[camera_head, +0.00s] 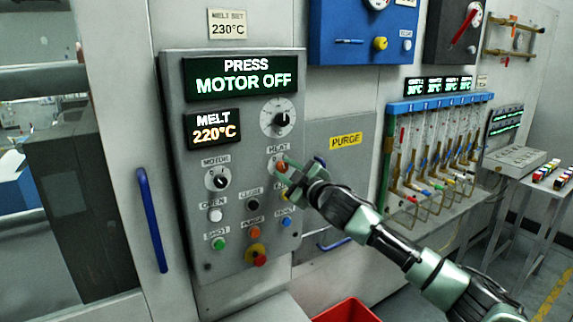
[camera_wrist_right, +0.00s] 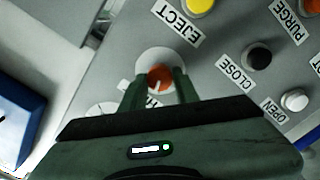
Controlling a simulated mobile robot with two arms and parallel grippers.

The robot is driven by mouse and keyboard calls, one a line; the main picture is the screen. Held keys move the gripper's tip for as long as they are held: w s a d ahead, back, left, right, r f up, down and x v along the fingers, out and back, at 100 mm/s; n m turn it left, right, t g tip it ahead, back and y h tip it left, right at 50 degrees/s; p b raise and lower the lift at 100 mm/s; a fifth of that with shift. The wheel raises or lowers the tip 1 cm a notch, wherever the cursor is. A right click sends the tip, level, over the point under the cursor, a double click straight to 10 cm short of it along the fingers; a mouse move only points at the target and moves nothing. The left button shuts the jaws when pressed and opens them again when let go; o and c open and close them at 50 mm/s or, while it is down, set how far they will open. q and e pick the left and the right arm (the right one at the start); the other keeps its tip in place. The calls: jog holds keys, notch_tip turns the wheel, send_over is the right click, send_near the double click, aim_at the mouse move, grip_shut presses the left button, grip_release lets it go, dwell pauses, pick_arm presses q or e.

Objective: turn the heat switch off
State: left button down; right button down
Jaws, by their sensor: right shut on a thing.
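The heat switch (camera_head: 281,165) is an orange-red knob on the grey press panel, just under the HEAT label (camera_head: 278,148). My right gripper (camera_head: 284,170) reaches it from the right and covers part of it. In the right wrist view the orange knob (camera_wrist_right: 160,77) sits between the two fingers of my right gripper (camera_wrist_right: 160,88), which are shut on it. The knob's pointer and the marks around it are mostly hidden, so I cannot tell its setting. My left gripper is not in view.
The motor switch (camera_head: 217,179) is to the left, and a large dial (camera_head: 278,118) is above. Several push buttons lie below, with a red emergency button (camera_head: 260,260) at the bottom. A blue handle (camera_head: 152,220) stands left of the panel. A red bin (camera_head: 346,311) is below.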

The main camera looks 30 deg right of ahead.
jog(key=shift+n+p, duration=0.7)
jog(key=shift+n, duration=0.9)
jog(key=c, duration=1.1)
grip_release()
jog(key=shift+o, duration=0.2)
jog(key=shift+s, duration=0.1)
jog(key=shift+s+f, duration=0.15)
jog(key=shift+s, duration=0.1)
jog(key=s+b, duration=0.3)
jog(key=s, duration=0.4)
